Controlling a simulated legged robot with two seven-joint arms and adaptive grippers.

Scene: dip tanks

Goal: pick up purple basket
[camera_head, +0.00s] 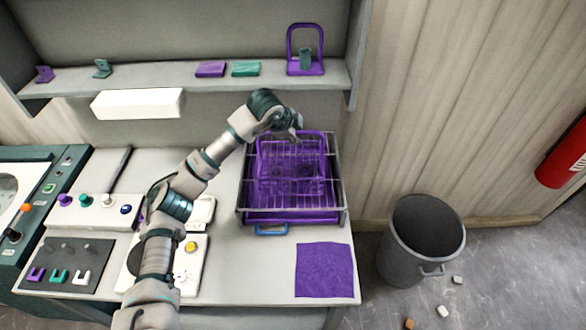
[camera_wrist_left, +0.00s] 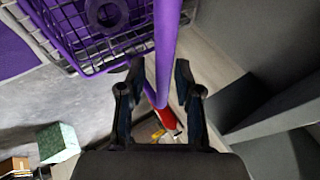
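The purple basket (camera_head: 290,185) sits in a wire rack (camera_head: 341,190) on the right of the counter, with its purple handle (camera_head: 318,133) rising at the back. My left gripper (camera_head: 297,127) is over the back of the basket, at the handle. In the left wrist view, the fingers (camera_wrist_left: 159,85) are apart, with the purple handle bar (camera_wrist_left: 167,45) running between them. The bar is close to the right fingertip, and contact cannot be told. Part of the basket (camera_wrist_left: 100,20) shows at upper left there. My right gripper is not in view.
A purple mat (camera_head: 325,270) lies in front of the rack. A shelf (camera_head: 200,77) above the counter holds small purple and green pieces and a purple stand (camera_head: 305,62). A control panel (camera_head: 95,212) is at left. A grey bin (camera_head: 420,240) stands on the floor at right.

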